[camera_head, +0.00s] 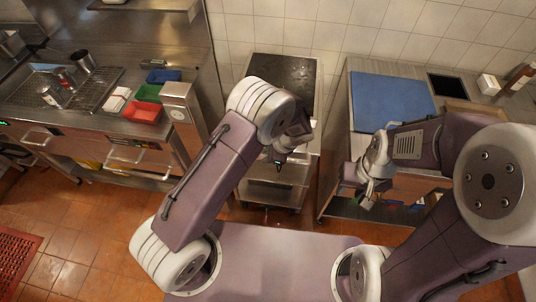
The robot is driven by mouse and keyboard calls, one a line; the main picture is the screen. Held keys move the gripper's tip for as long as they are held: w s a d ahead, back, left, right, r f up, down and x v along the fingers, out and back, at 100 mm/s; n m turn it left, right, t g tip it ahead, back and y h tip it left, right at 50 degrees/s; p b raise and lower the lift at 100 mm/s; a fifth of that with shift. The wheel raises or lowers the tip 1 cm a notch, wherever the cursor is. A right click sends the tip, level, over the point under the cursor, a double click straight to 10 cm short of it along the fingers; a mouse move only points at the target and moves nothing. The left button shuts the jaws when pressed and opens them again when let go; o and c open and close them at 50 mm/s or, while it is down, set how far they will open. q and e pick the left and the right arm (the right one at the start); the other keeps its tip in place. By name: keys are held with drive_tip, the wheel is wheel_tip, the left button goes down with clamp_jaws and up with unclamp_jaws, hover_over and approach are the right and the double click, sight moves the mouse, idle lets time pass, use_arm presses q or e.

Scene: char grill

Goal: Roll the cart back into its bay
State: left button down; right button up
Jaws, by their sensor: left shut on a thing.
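The cart (306,80) is a steel trolley with a dark top and lower shelves. It stands against or close to the tiled wall, in the gap between the left counter and the right table. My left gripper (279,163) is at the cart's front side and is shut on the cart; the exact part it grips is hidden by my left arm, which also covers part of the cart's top. My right gripper (366,200) is in front of the right table, apart from the cart, and I cannot tell how far its fingers are opened.
The left counter (110,125) holds a wire rack with cans and coloured trays. The right table (345,110) carries a blue board (390,100). A red floor mat (15,255) lies at lower left. Tiled floor is clear at left.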

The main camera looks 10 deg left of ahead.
use_arm(q)
drive_tip(key=shift+w, duration=0.1)
drive_tip(key=c, duration=1.3)
unclamp_jaws()
drive_tip(key=shift+o, duration=0.2)
drive_tip(key=shift+w+f, duration=0.1)
drive_tip(key=shift+w, duration=0.1)
drive_tip(key=v, duration=0.9)
